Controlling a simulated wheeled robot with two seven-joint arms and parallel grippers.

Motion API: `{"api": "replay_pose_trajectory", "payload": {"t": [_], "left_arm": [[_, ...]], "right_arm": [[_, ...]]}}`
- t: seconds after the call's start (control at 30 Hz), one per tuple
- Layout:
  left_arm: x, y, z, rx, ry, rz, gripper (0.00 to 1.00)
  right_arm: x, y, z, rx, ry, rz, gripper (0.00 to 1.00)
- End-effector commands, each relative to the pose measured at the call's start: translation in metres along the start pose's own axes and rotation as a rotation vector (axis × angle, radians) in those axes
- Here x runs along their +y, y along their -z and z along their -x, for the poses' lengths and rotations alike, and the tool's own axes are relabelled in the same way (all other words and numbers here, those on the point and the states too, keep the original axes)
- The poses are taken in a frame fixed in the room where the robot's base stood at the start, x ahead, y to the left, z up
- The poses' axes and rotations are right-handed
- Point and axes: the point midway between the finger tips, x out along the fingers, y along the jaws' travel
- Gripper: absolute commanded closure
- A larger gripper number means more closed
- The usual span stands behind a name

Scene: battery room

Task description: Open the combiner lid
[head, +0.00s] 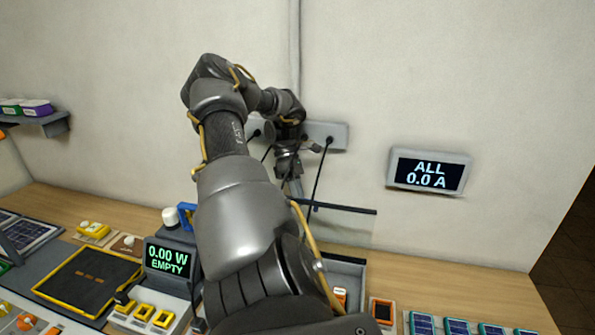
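The combiner seems to be the grey box (350,268) on the bench, mostly hidden behind my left arm; only its right part shows. A dark bar (345,210) stands above and behind it, with a small blue piece near its left end. It may be the edge of the raised lid, but I cannot tell. My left gripper (292,182) points down near the bar's left end, in front of the wall. Its fingers are small and dark, and I cannot tell whether they touch anything. My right gripper is out of view.
A grey wall box (337,135) has black cables hanging down near my gripper. A wall display (428,174) reads ALL 0.0 A. A meter (168,260) reads 0.00 W EMPTY. Small solar panels (457,327) lie at front right. The bench at back right is clear.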

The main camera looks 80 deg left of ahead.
Motion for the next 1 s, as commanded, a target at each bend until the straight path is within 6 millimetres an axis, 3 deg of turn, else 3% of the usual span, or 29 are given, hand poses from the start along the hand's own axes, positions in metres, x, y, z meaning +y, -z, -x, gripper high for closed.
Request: {"api": "replay_pose_trajectory", "payload": {"t": [0.27,0.7,1.0], "left_arm": [[0.0,0.001,0.011,0.001,-0.001,0.003,0.66],[0.003,0.003,0.061,0.001,-0.001,0.005,0.66],[0.003,0.003,0.075,0.0,0.002,0.0,0.66]], "right_arm": [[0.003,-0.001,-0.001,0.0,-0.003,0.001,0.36],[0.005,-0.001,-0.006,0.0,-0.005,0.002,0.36],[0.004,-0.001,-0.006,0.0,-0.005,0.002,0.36]]}}
